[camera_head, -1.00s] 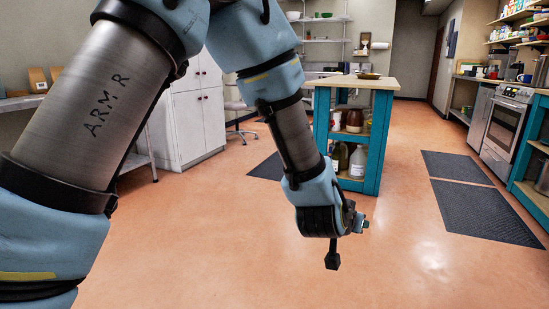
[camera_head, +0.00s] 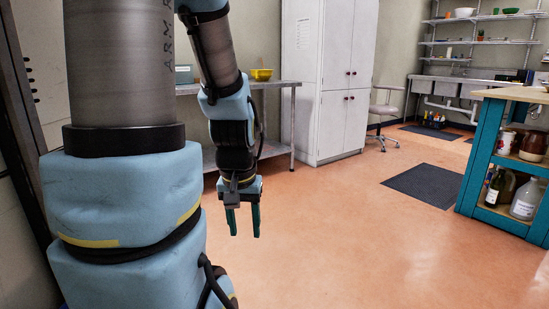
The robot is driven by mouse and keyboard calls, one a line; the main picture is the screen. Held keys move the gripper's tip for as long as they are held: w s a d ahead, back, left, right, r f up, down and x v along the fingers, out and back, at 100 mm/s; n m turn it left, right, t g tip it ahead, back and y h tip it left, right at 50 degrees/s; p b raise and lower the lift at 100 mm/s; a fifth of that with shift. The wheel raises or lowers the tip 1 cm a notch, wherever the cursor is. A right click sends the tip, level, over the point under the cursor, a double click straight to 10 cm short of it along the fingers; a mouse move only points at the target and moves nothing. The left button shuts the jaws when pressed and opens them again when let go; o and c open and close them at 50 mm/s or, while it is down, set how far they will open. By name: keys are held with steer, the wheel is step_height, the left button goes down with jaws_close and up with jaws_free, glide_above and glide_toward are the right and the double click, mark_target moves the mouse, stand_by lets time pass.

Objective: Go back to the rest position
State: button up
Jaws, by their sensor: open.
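My gripper (camera_head: 244,222) hangs at the end of my arm, left of the picture's middle, with its fingers pointing down. Its two dark green fingers stand apart with nothing between them. Behind it is orange floor, and it touches nothing. My arm fills the left side of the view.
A metal table (camera_head: 284,84) with a yellow bowl (camera_head: 261,75) stands behind my arm. A white cabinet (camera_head: 343,125) stands right of it, then a chair (camera_head: 384,112). A teal island (camera_head: 482,150) with jugs is at the right. Open floor (camera_head: 340,240) lies between, with a dark mat (camera_head: 425,184).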

step_height(320, 180, up, 23)
steer(key=p, duration=2.2)
steer(key=shift+a+f+p, duration=0.15)
steer(key=shift+a+p, duration=0.05)
steer(key=shift+p, duration=0.15)
